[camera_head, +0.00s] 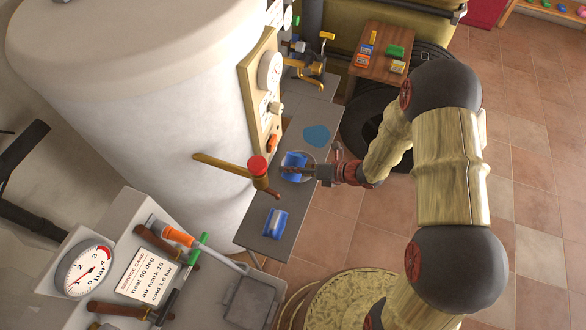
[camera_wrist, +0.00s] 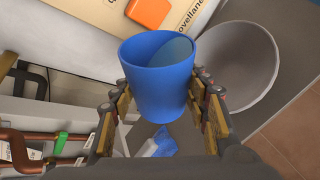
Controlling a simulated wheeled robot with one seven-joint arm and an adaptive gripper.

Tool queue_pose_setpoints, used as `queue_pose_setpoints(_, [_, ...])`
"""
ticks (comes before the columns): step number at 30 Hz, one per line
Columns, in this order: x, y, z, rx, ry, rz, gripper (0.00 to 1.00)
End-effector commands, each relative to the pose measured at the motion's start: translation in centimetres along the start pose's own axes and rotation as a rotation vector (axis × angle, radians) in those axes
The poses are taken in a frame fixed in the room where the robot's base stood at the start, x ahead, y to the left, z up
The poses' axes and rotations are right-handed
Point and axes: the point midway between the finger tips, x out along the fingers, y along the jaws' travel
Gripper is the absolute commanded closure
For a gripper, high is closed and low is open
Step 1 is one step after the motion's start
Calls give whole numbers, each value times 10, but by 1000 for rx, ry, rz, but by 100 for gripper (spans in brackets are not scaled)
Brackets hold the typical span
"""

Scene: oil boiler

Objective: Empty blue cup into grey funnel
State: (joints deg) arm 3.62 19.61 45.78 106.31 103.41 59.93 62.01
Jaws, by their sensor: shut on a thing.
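The blue cup (camera_wrist: 158,78) is between the two fingers of my gripper (camera_wrist: 160,105), which is shut on it.
On the grey shelf (camera_head: 262,243) lie a blue-and-white object (camera_head: 274,222) and a flat blue piece (camera_head: 316,135). The white boiler (camera_head: 170,120) and gauge panel (camera_head: 262,95) border the left side. Open tiled floor lies right.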

Motion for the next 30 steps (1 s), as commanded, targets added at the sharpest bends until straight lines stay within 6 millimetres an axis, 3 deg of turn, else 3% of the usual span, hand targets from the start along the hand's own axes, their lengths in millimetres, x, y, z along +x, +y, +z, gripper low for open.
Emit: queue_pose_setpoints(30, [0, 0, 0, 63, 26, 18, 85])
